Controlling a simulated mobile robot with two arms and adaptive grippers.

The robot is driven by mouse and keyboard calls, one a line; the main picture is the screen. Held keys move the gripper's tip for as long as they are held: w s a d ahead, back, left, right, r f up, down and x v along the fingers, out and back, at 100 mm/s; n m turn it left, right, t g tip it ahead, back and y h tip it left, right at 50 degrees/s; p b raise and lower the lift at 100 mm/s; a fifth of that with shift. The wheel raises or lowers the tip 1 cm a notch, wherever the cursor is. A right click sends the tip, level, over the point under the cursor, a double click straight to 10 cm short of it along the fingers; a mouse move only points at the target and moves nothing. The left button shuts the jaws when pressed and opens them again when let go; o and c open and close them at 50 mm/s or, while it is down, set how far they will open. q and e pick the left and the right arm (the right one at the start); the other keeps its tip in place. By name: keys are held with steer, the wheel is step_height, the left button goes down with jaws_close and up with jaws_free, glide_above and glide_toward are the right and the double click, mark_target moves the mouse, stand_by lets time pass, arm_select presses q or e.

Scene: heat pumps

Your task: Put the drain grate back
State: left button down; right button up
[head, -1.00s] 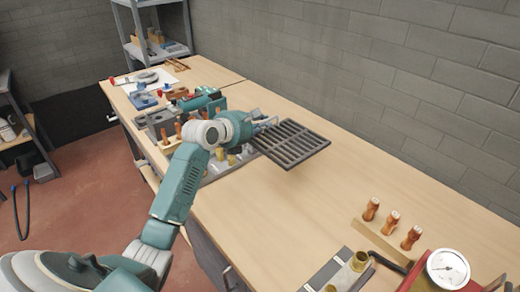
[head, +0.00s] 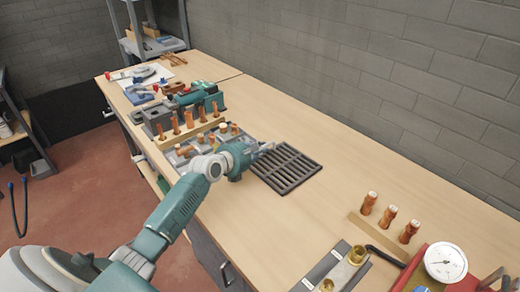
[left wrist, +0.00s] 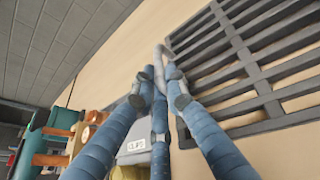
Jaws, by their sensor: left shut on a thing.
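The drain grate (head: 287,167) is a dark grey slatted rectangle in the head view. It lies flat at or just above the bench top, in the middle of the bench; I cannot tell if it touches the wood. My left gripper (head: 268,148) is shut on the grate's far left edge. In the left wrist view the grate (left wrist: 258,77) fills the upper right, with the blue-grey fingers (left wrist: 163,85) close together beside its edge. The exact contact is partly hidden by the fingers. My right gripper is not in view.
The wooden bench (head: 330,150) is clear to the right of the grate. A rack of wooden-handled pieces (head: 190,128) and a grey tray with brass parts stand left of my gripper.

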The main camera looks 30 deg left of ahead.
arm_select(q)
steer(key=c, duration=1.8)
jaws_free()
steer(key=shift+o, duration=0.2)
